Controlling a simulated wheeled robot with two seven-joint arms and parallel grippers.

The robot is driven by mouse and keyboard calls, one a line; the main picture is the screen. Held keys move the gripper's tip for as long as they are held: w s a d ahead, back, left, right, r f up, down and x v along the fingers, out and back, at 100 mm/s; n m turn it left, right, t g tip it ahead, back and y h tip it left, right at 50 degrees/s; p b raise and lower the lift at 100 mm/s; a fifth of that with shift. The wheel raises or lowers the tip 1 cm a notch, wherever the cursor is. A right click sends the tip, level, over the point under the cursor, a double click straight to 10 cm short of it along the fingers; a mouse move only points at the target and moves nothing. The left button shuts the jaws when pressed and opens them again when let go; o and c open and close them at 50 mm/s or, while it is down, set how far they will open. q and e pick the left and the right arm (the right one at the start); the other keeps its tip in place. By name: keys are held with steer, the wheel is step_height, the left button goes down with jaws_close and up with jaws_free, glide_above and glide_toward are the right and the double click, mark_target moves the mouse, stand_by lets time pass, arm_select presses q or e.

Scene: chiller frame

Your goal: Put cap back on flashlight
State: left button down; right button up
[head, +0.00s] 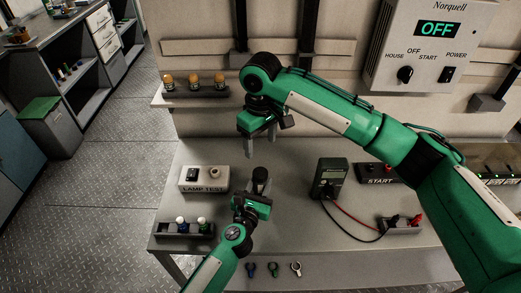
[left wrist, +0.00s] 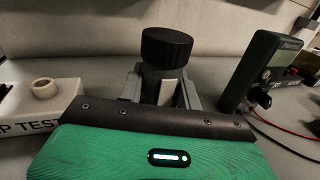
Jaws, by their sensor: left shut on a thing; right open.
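A dark, upright cylinder, seemingly the flashlight (head: 260,177), stands above the bench in the head view. The left wrist view shows its wide, ribbed black top (left wrist: 167,45) and a narrower dark body below. I cannot tell whether that top is the cap or the flashlight's own head. My left gripper (head: 259,194) is shut on the body, with its grey fingers on either side in the left wrist view (left wrist: 160,88). The lower end is hidden behind the gripper. My right gripper (head: 262,146) is open above and behind the flashlight, apart from it, fingers pointing down.
A lamp test box (head: 204,179) stands left of the flashlight, and a green meter (head: 329,178) with red and black leads stands right. A small rack (head: 185,231) holds two cells at front left. A shelf (head: 190,99) with orange-topped items is at the back left.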

arm_select(q)
steer(key=c, duration=0.9)
jaws_free()
steer(key=shift+b+v, duration=1.2)
steer(key=shift+v, duration=5.7)
